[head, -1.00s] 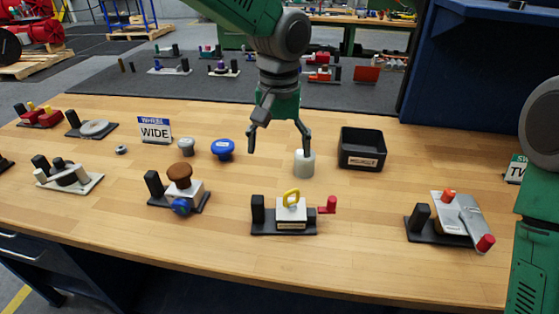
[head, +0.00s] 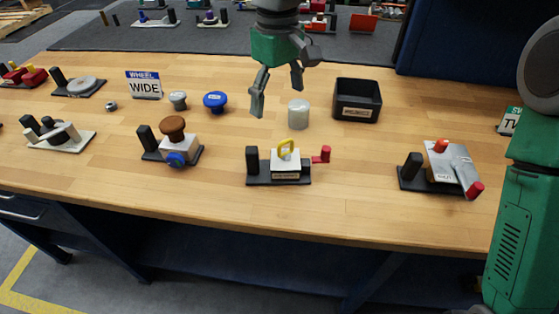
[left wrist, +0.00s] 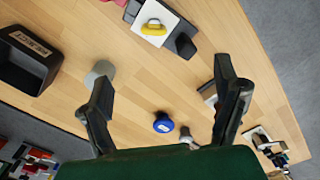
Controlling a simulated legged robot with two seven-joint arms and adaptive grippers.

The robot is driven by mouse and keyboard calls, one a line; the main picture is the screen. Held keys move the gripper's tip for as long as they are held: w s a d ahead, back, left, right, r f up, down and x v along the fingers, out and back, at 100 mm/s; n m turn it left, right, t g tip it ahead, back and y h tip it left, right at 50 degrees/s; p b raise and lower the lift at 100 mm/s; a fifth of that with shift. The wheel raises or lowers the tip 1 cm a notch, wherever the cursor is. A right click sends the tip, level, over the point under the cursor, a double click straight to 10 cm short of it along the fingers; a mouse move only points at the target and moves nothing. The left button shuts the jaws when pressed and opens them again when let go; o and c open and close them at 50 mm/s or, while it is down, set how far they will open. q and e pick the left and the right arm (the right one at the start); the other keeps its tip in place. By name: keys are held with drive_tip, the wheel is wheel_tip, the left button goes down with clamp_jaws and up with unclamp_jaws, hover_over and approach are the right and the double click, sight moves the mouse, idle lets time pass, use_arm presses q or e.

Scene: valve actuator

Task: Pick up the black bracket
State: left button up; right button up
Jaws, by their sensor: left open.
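I cannot tell for sure which part is the black bracket. Several small devices have a black base with a black upright. The middle one (head: 264,179) carries a white block with a yellow handle and a red knob; it also shows at the top of the left wrist view (left wrist: 185,45). Another black base (head: 151,155) has a brown knob and a blue knob, and one at the right (head: 410,182) carries a grey plate. My left gripper (head: 278,95) is open and empty, behind the middle device and beside a white cylinder. It also shows in the left wrist view (left wrist: 165,80).
The white cylinder (head: 299,114) stands by the left gripper. A black bin (head: 357,114) is to its right. A blue knob (head: 215,101), a grey knob (head: 177,100) and a sign (head: 144,88) stand at the left. The wooden table (head: 340,215) is bare along the front.

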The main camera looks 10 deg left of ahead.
sight(280, 159)
use_arm(q)
drive_tip(key=f+n, duration=0.1)
drive_tip(key=n, duration=0.1)
drive_tip(key=f+n, duration=0.2)
drive_tip(key=n, duration=0.1)
drive_tip(key=s+f+n, duration=0.1)
drive_tip(key=n, duration=0.2)
drive_tip(key=shift+s+d+f, duration=0.1)
drive_tip(key=shift+d+f, duration=0.05)
drive_tip(key=shift+f, duration=0.15)
drive_tip(key=shift+f+n, duration=0.3)
drive_tip(key=shift+f, duration=0.05)
wheel_tip(280, 159, down, 6)
drive_tip(key=shift+f, duration=0.25)
drive_tip(key=f, duration=0.3)
drive_tip(key=w+f, duration=0.1)
drive_tip(key=f, duration=0.1)
drive_tip(key=shift+f, duration=0.1)
drive_tip(key=shift+s, duration=0.1)
drive_tip(key=c, duration=1.7)
